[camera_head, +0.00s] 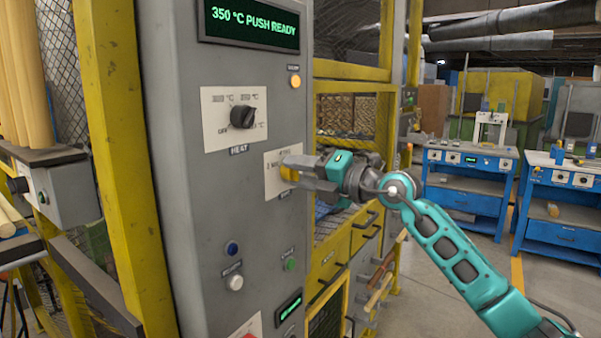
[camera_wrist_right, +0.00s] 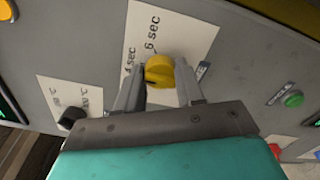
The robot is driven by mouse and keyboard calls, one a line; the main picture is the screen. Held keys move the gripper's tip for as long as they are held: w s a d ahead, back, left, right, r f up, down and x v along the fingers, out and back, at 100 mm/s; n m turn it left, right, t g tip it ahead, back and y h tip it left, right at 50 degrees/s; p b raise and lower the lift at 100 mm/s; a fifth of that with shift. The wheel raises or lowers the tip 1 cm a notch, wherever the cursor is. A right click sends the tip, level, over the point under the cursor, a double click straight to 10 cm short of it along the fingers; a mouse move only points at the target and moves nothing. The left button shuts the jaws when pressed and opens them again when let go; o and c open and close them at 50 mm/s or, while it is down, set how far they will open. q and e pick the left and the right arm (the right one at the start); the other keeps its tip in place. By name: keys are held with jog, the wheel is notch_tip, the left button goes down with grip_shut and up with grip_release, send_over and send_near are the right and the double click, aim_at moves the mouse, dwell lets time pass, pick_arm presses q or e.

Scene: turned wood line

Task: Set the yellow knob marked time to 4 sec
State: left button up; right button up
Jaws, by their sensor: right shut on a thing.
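The yellow knob (camera_wrist_right: 160,72) sits on a white label plate (camera_wrist_right: 190,25) on the grey control cabinet (camera_head: 215,190). In the right wrist view the plate reads "6 sec" and what looks like "4 sec". My right gripper (camera_wrist_right: 162,85) has its two fingers on either side of the knob and is shut on it. Which mark the knob points to cannot be told. My left gripper is not in view.
A black heat knob (camera_head: 243,116) is above on the cabinet. The display (camera_head: 249,25) reads "350 °C PUSH READY". A blue button (camera_head: 232,248), a white button (camera_head: 236,282) and a green button (camera_head: 291,265) are below. A yellow frame post (camera_head: 118,150) stands at left.

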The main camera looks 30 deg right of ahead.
jog(key=o, duration=1)
jog(key=shift+o, duration=0.2)
jog(key=b+v, duration=0.4)
jog(key=v, duration=0.9)
